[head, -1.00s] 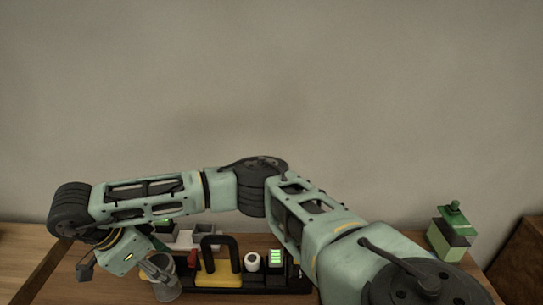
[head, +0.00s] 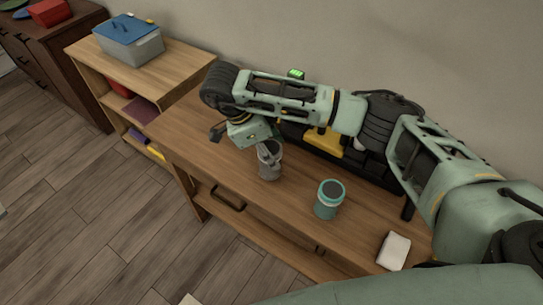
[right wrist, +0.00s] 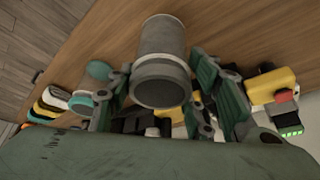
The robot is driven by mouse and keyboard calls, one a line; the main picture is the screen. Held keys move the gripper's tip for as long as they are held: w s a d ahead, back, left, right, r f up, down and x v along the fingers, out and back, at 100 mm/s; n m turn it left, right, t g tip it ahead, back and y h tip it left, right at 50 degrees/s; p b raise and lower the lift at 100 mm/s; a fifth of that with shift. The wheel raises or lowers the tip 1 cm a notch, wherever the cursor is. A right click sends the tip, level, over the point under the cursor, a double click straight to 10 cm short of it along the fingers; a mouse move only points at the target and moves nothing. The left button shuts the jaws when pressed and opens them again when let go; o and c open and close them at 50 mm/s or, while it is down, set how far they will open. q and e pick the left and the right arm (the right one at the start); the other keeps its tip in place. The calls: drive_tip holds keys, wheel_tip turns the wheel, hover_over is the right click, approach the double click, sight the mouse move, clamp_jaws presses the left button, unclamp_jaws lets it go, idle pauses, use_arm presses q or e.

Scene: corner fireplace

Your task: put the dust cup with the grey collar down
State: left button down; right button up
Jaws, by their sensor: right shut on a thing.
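The dust cup with the grey collar (head: 271,173) is a grey cylinder near the left part of the wooden table. My right gripper (head: 267,151) is shut on it from above and behind. In the right wrist view the same cup (right wrist: 161,50) sits between the two green fingers of the gripper (right wrist: 163,80). The cup looks roughly upright. I cannot tell whether its base touches the table. My left gripper is not in view.
A second cup with a teal collar (head: 327,203) stands to the right on the table (head: 228,165). A white block (head: 394,251) lies near the front edge. A black rack with a yellow part (head: 325,140) is behind. A shelf with a blue-lidded box (head: 130,38) stands left.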

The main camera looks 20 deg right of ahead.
wheel_tip(320, 180, down, 3)
drive_tip(key=shift+r+p, duration=0.2)
drive_tip(key=shift+p, duration=0.1)
drive_tip(key=shift+f, duration=0.5)
drive_tip(key=o, duration=1.2)
drive_tip(key=shift+c, duration=0.2)
drive_tip(key=shift+r, duration=0.3)
use_arm(q)
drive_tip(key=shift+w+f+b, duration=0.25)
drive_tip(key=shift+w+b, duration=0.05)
drive_tip(key=shift+b, duration=0.2)
use_arm(e)
drive_tip(key=v, duration=1.1)
drive_tip(key=shift+a+r, duration=0.25)
drive_tip(key=shift+r, duration=0.1)
